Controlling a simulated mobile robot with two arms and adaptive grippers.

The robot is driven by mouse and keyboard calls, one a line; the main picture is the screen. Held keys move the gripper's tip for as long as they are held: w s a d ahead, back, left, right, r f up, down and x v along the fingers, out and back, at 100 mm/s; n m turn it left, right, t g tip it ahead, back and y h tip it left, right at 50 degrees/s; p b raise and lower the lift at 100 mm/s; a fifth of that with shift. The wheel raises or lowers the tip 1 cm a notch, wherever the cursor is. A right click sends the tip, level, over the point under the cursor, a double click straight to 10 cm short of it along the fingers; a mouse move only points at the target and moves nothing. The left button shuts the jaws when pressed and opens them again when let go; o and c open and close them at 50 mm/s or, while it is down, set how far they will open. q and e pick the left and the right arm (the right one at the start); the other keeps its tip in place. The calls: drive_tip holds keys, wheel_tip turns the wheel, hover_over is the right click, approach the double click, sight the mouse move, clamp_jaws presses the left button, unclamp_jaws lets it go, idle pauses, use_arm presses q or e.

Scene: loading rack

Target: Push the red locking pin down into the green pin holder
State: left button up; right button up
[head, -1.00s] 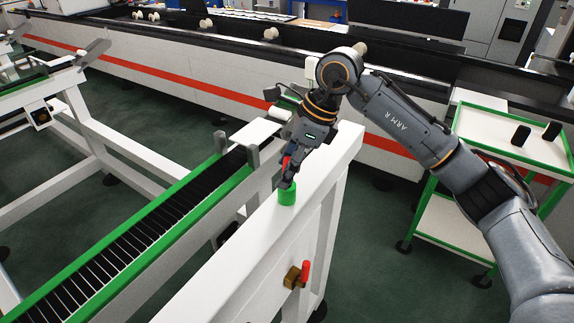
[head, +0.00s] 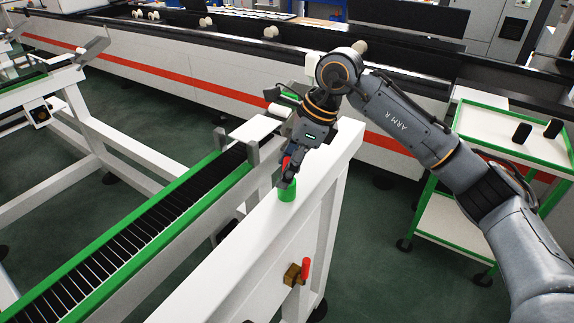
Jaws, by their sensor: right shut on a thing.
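The green pin holder (head: 287,194) stands on the top of the white rack beam. The red locking pin (head: 286,162) shows as a small red patch between the fingers of my right gripper (head: 288,180). My right gripper is shut on the pin and points down, directly above the holder. The fingers hide most of the pin, so I cannot tell how deep its lower end sits in the holder. My left gripper is not in view.
The white rack beam (head: 245,235) runs diagonally, with a green-edged roller track (head: 120,250) to its left. A red-handled brown latch (head: 293,274) is on the beam's side. A green-framed cart (head: 515,145) with black items stands at right.

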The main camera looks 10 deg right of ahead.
drive_tip(key=shift+f, duration=0.2)
idle(0.4)
drive_tip(key=o, duration=1.3)
drive_tip(key=shift+c, duration=0.2)
drive_tip(key=shift+r, duration=0.1)
